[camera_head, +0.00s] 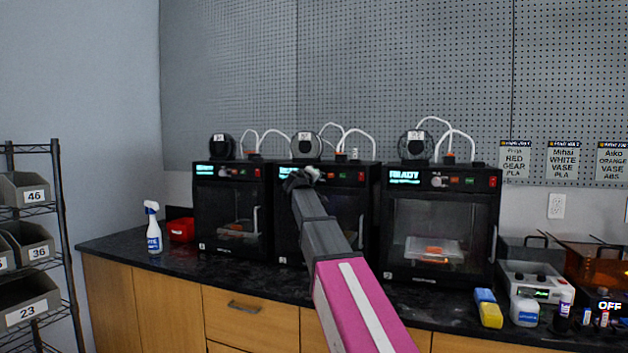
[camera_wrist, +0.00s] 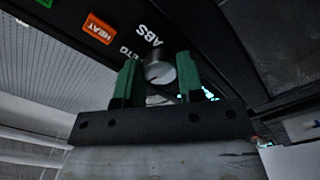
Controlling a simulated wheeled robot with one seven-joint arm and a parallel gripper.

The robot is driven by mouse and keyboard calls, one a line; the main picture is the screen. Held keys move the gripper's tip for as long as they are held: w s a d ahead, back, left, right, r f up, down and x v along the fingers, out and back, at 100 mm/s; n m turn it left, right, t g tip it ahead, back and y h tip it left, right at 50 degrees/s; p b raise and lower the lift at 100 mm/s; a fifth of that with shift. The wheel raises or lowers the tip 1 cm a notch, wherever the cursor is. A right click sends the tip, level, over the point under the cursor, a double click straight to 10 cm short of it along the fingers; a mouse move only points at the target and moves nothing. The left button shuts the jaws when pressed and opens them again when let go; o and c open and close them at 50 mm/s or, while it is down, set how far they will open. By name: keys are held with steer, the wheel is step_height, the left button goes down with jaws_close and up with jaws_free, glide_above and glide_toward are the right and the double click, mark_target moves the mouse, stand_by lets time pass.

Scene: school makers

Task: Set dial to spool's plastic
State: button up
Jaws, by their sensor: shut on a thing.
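My gripper (camera_head: 300,179) is at the control panel of the middle printer (camera_head: 348,212), covering its dial in the head view. In the wrist view, my gripper's green fingers (camera_wrist: 157,76) stand on either side of a silver round dial (camera_wrist: 160,68) and are shut on it. Panel labels ABS (camera_wrist: 148,35) and a partly hidden one ending in "TG" (camera_wrist: 128,55) show beside the dial. I cannot tell clearly where the dial points. A dark spool (camera_head: 306,146) with a white label stands on the middle printer; its writing is too small to read.
A left printer (camera_head: 228,225) and a right printer (camera_head: 440,215) flank the middle one, each with a spool on top. An orange HEAT button (camera_wrist: 99,28) is close to the dial. A spray bottle (camera_head: 152,228) and a sponge (camera_head: 488,308) stand on the dark counter.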

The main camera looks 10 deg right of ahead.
steer(key=shift+n, duration=0.7)
steer(key=o, duration=0.9)
steer(key=shift+f+m, duration=0.1)
steer(key=shift+m, duration=0.2)
